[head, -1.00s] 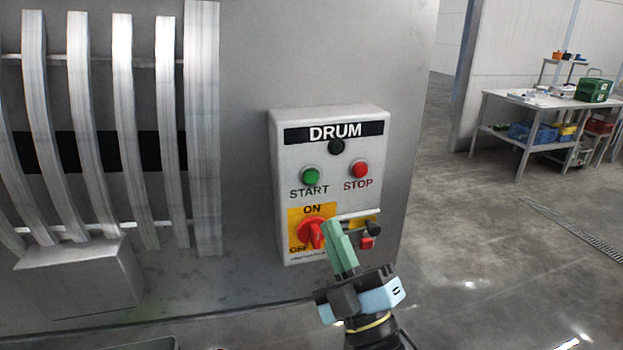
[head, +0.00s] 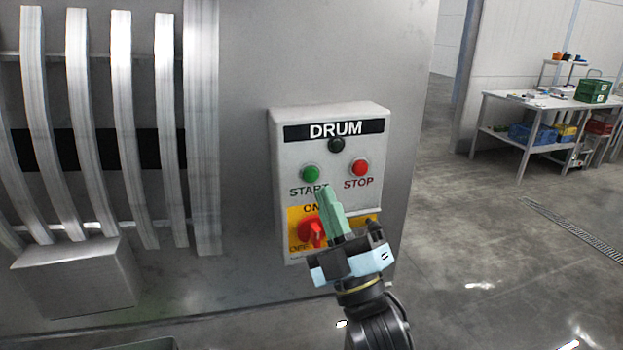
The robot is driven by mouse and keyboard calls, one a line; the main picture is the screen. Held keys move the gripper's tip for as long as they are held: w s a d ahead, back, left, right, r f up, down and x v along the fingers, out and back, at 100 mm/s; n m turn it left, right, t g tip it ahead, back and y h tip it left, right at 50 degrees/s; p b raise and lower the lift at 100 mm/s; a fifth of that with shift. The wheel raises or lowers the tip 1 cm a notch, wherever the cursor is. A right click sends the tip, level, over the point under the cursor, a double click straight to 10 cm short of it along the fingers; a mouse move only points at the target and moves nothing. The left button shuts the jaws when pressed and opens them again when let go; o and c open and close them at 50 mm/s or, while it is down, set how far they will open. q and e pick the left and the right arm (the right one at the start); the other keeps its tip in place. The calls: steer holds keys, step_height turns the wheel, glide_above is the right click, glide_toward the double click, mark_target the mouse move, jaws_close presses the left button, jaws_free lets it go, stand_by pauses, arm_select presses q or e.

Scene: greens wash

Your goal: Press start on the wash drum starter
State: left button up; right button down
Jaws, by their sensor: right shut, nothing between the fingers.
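The drum starter (head: 290,150) is a light grey box on the grey metal panel, labelled DRUM. Its green START button (head: 310,174) is at the upper left and its red STOP button (head: 360,168) at the right. A dark round lamp or knob (head: 336,145) sits under the label. A red rotary switch (head: 312,231) on a yellow plate is lower left, partly hidden. My right gripper (head: 323,193) is shut and empty, its green fingertips just below and right of the START button, over the end of its label. I cannot tell whether they touch the box. My left gripper is not in view.
Curved metal bars (head: 125,130) and a grey metal block (head: 75,275) are left of the starter. A workbench (head: 505,104) with crates stands far off at the right. The floor (head: 480,240) between is clear.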

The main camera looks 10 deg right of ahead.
mark_target(311, 175)
steer(key=shift+w+b, duration=0.35)
steer(key=shift+w, duration=1.55)
steer(key=shift+w+a, duration=0.1)
stand_by(0.5)
steer(key=shift+w, duration=0.3)
steer(key=shift+w, duration=0.1)
stand_by(0.4)
steer(key=shift+w+r+h, duration=0.1)
steer(key=shift+r+h, duration=0.2)
steer(key=shift+r, duration=0.05)
stand_by(1.0)
stand_by(0.3)
